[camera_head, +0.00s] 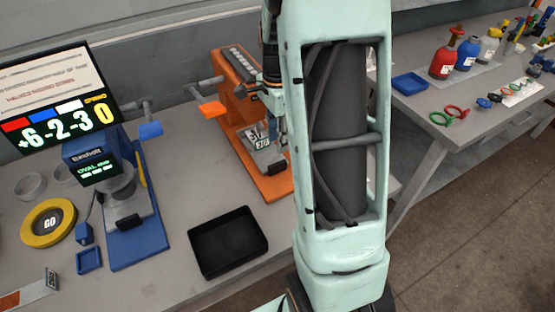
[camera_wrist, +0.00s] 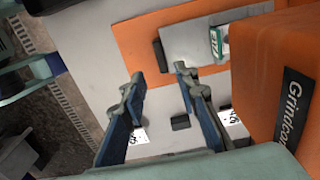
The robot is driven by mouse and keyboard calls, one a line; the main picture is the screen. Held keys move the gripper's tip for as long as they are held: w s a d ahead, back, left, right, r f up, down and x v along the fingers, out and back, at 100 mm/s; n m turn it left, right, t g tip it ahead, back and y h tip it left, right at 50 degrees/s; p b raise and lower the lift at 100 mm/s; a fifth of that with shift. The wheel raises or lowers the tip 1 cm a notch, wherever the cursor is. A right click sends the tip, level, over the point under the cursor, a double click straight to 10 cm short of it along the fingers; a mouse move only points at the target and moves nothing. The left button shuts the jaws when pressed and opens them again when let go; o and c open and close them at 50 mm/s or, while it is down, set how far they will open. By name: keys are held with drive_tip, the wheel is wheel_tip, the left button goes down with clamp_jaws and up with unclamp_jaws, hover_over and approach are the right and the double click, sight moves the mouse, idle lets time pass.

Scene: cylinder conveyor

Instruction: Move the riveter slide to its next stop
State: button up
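No readable label names the riveter; an orange machine (camera_head: 236,82) with a grey plate on its base (camera_head: 268,187) stands behind my arm. It also shows in the wrist view as an orange body (camera_wrist: 278,70) marked "Grindcon". There, a grey plate (camera_wrist: 190,38) lies on the orange base, with a black block (camera_wrist: 160,55) at its edge. Another small black block (camera_wrist: 180,122) lies between my fingers in the picture; contact does not show. My gripper (camera_wrist: 158,80) is open, fingers apart. In the head view my arm hides most of the gripper and part of the machine.
A blue machine (camera_head: 129,250) with a black block on its plate stands left. A black tray (camera_head: 228,241) lies in front. A yellow GO button (camera_head: 48,222) and a display (camera_head: 58,100) are at far left. A second table (camera_head: 455,120) at right holds bottles and tools.

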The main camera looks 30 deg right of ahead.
sight(277, 163)
wheel_tip(277, 163, down, 9)
drive_tip(key=shift+f, duration=0.15)
drive_tip(key=shift+c, duration=0.2)
clamp_jaws()
idle(0.3)
